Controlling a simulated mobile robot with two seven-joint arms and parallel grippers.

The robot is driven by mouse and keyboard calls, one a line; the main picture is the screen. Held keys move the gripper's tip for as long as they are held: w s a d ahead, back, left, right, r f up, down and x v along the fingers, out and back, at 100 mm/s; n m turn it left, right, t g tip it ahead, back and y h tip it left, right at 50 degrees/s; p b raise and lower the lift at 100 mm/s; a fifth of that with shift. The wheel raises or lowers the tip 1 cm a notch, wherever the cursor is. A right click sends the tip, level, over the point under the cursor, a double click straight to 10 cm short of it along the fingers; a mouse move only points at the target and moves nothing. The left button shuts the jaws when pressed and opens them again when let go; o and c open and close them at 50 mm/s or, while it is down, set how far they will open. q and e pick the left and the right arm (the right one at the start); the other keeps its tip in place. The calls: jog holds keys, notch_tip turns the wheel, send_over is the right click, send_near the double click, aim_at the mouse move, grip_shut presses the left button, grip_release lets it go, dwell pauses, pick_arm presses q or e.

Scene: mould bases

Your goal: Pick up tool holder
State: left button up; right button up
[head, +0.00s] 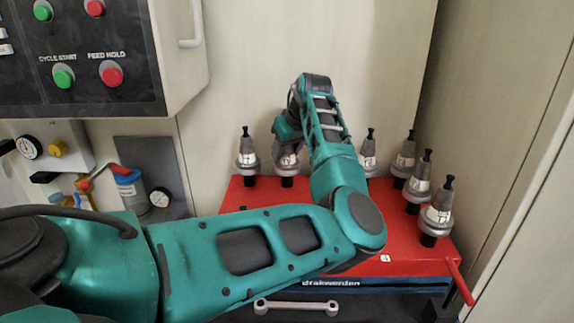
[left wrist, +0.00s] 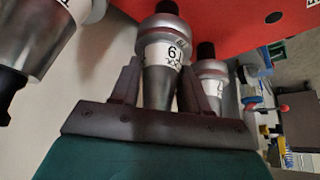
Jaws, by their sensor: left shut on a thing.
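My left gripper (head: 287,144) reaches down over the back of the red tool cart top (head: 400,235). It is shut on a grey conical tool holder (head: 287,164) with a white label, in the back row. In the left wrist view the gripper's two fingers (left wrist: 160,80) lie on either side of this tool holder (left wrist: 162,60), whose label seems to read 6. Its black end is at the red top; I cannot tell whether it is lifted. The holder's upper part is hidden by the gripper in the head view. My right gripper is not in view.
A tool holder (head: 247,155) stands just left of the held one; another (head: 369,160) stands behind my arm. Several more line the right side, one at the front (head: 436,212). A wrench (head: 306,306) lies at the front. Walls close in behind and right.

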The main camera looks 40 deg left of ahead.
pick_arm(q)
grip_shut()
jog(key=shift+a+r, duration=0.1)
jog(key=shift+r, duration=0.3)
notch_tip(320, 180, up, 18)
jog(key=p, duration=0.5)
jog(key=shift+f, duration=0.25)
dwell(0.3)
